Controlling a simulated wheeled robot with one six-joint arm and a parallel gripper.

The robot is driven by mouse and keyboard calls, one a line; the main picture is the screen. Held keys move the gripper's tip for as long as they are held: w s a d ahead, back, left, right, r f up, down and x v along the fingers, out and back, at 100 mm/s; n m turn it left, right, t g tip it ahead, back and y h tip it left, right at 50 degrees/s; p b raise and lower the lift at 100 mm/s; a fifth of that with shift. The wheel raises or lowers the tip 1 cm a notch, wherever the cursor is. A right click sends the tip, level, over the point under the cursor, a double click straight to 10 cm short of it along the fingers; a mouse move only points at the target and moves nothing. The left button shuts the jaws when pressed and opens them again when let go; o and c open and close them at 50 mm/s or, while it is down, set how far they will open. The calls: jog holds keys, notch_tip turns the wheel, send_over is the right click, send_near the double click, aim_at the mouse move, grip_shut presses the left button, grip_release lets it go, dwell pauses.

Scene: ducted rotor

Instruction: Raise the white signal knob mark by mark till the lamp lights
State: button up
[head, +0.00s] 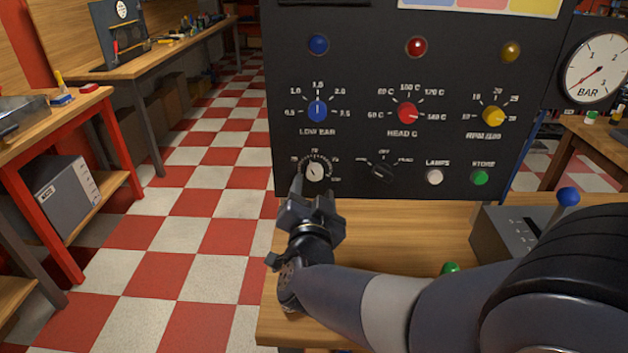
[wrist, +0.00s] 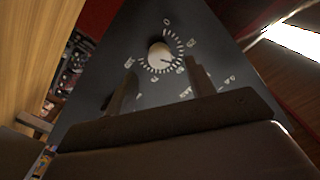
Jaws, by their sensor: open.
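The white signal knob (head: 314,173) sits low on the left of the black panel, inside a ring of fine marks and numbers. In the wrist view the white knob (wrist: 160,56) shows whole, with its marks around it; its exact setting is too small to read. My gripper (head: 311,187) is open just in front of and below the knob. In the wrist view its two fingers (wrist: 160,84) stand apart, below the knob and to either side, with nothing between them. Blue (head: 318,45), red (head: 416,47) and yellow (head: 510,52) lamps on the panel look dull.
Blue (head: 317,111), red (head: 408,113) and yellow (head: 494,116) knobs sit above. A black selector (head: 381,170), white button (head: 434,177) and green button (head: 480,177) lie right of the signal knob. A grey lever box (head: 508,235) stands on the wooden bench (head: 415,240).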

aim_at(315, 176)
jog(key=s, duration=0.6)
jog(key=shift+a, duration=0.1)
jog(key=w, duration=1.1)
jog(key=shift+d, duration=0.2)
jog(key=shift+r, duration=0.1)
jog(key=shift+s+n+p, duration=0.1)
jog(key=shift+n+p, duration=0.2)
jog(key=shift+n, duration=0.1)
